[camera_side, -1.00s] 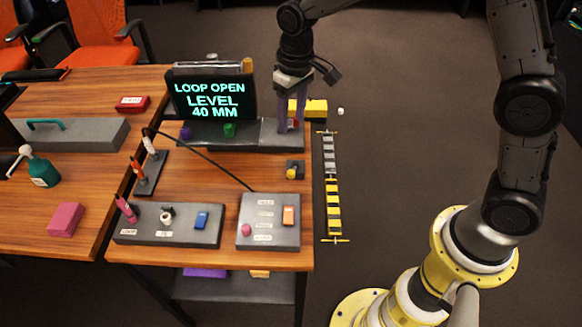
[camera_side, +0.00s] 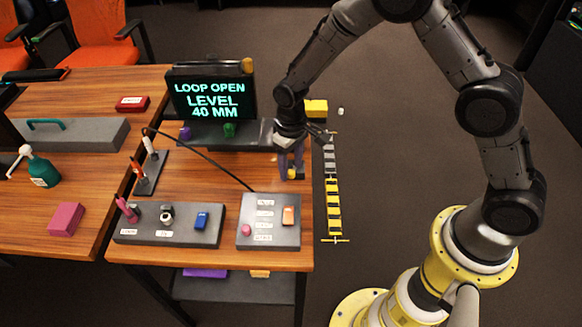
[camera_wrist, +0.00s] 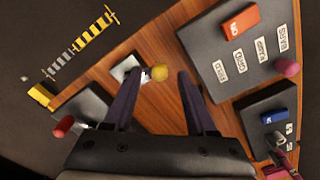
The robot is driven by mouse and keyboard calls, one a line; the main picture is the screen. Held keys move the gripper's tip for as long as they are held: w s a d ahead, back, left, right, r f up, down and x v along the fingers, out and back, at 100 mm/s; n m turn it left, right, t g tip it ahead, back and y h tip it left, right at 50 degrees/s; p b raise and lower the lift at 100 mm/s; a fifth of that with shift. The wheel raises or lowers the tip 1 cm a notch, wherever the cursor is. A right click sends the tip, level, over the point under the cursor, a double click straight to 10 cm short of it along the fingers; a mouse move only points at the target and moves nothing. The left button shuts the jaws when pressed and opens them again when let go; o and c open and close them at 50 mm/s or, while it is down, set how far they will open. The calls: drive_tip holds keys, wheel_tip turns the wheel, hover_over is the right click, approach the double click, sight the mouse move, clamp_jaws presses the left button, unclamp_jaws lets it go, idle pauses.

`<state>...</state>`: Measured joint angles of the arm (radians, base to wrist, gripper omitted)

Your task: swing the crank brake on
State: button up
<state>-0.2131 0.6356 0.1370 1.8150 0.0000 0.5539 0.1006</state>
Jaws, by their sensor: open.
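A small fixture with a round yellow knob (camera_side: 292,173) sits near the right edge of the wooden table; I take it for the crank brake, though no label on it can be read. In the wrist view the yellow knob (camera_wrist: 159,73) stands beside a pale plate (camera_wrist: 127,68). My gripper (camera_side: 291,177) points down over this fixture, its purple fingers hiding much of it. In the wrist view my gripper (camera_wrist: 159,84) is open, with the knob showing in the gap between the fingertips. Contact cannot be told.
A grey panel with an orange switch (camera_side: 288,215) and pink knob stands nearer the front. A panel with a blue switch (camera_side: 202,220) is to its left. A dark slab (camera_side: 250,127) lies behind, with a red knob (camera_wrist: 63,126). A screen (camera_side: 212,97) reads LOOP OPEN LEVEL 40 MM.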

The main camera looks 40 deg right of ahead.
drive_tip(key=shift+f, duration=0.6)
clamp_jaws()
